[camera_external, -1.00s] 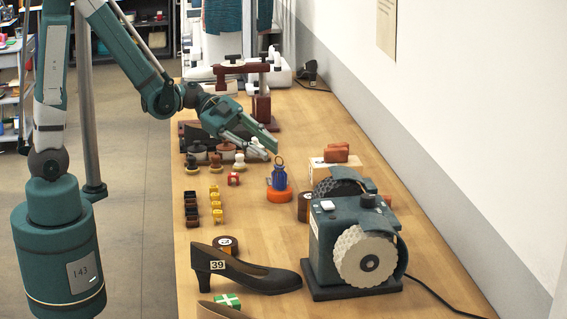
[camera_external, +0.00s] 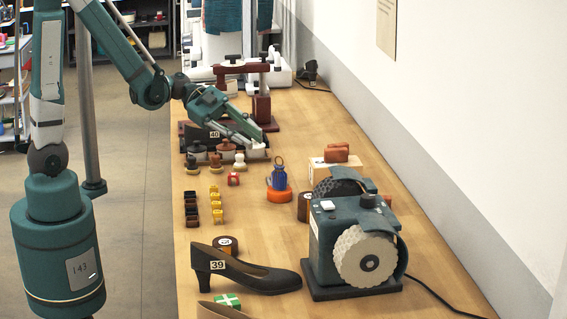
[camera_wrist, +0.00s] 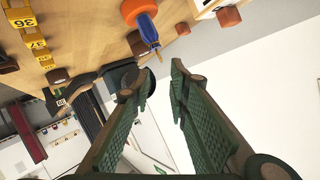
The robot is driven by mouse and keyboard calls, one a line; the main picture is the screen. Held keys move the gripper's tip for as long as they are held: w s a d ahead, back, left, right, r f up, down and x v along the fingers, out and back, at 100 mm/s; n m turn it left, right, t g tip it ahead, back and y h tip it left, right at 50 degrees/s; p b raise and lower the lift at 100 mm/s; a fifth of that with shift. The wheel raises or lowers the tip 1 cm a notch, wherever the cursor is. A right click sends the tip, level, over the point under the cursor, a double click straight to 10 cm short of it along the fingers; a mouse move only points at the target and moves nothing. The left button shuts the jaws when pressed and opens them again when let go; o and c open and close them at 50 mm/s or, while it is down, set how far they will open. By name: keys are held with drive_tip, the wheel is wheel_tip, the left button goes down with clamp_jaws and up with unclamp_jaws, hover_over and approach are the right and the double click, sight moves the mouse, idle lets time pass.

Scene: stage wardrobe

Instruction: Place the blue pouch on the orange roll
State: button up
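The blue pouch (camera_external: 279,178) stands upright on the orange roll (camera_external: 279,195) near the middle of the table, with its loop at the top. In the wrist view the blue pouch (camera_wrist: 147,30) shows at the top, against the orange roll (camera_wrist: 139,9). My gripper (camera_external: 258,149) is above the table, behind and left of the pouch, and apart from it. In the wrist view my gripper (camera_wrist: 162,80) has its two fingers spread with nothing between them.
A dark shoe (camera_external: 250,272) lies in front. A wooden box with a reddish-brown item (camera_external: 336,153) is behind right.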

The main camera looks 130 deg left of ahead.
drive_tip(key=shift+d, duration=0.1)
idle(0.3)
drive_tip(key=w+d+n+g+h, duration=0.1)
drive_tip(key=w+d+g, duration=0.15)
drive_tip(key=d, duration=0.95)
drive_tip(key=w+d+n+g+h, duration=0.1)
drive_tip(key=w+d+g, duration=0.15)
drive_tip(key=d, duration=0.85)
drive_tip(key=s+d+r+n+y, duration=0.1)
drive_tip(key=s+d, duration=0.3)
drive_tip(key=d, duration=0.5)
drive_tip(key=s+d+r+n+g+y, duration=0.1)
drive_tip(key=s+d, duration=0.3)
drive_tip(key=d, duration=0.6)
drive_tip(key=shift+d+r+n+g, duration=0.25)
drive_tip(key=shift+r+n+g, duration=0.05)
drive_tip(key=shift+n, duration=0.3)
